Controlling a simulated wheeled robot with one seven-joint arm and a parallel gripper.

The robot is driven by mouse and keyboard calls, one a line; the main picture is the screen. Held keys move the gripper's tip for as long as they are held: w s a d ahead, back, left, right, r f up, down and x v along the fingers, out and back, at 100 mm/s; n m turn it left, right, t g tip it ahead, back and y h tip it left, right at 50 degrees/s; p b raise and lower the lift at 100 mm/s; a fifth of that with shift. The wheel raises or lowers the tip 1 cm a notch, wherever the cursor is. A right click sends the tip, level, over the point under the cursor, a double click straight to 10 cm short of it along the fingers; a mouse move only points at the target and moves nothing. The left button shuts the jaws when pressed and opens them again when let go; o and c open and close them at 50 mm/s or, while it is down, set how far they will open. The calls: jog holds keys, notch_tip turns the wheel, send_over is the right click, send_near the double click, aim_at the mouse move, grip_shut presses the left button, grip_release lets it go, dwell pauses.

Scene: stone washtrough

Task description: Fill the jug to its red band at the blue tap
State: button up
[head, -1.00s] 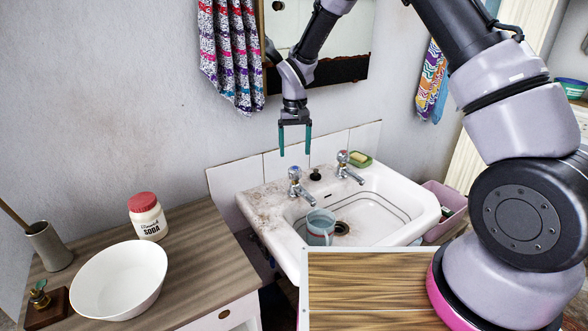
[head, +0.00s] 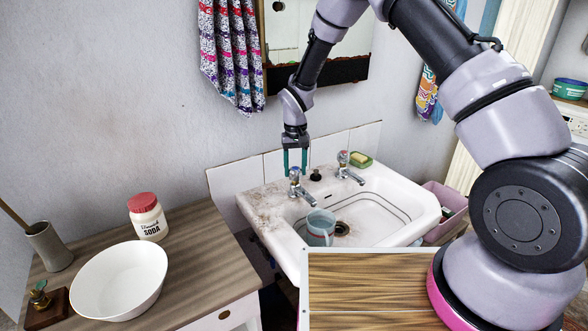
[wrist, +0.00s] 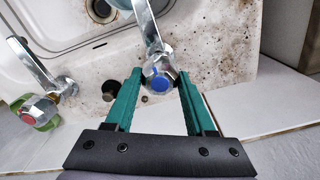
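The blue tap (head: 298,186) stands at the back left of the white sink; its blue-capped handle (wrist: 160,80) shows between my fingertips in the wrist view. My gripper (head: 295,168) points down with its green fingers apart, one on each side of the handle; I cannot tell whether they touch it. The pale blue jug (head: 320,228) stands upright in the basin under the blue tap's spout, and part of it shows at the top of the wrist view (wrist: 178,12). Its red band and inside cannot be made out. No running water is visible.
A red-capped tap (head: 348,168) stands to the right, with green-dished soap (head: 360,159) behind it. The drain (head: 341,228) lies beside the jug. A white bowl (head: 118,280) and soda jar (head: 148,217) stand on the left counter. A pink bin (head: 445,205) is right of the sink.

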aim_at(294, 168)
grip_shut()
jog(key=shift+a+n, duration=0.1)
jog(key=shift+n, duration=1.5)
jog(key=o, duration=1.3)
grip_release()
jog(key=shift+r, duration=0.15)
notch_tip(294, 168, up, 11)
jog(key=shift+f, duration=0.15)
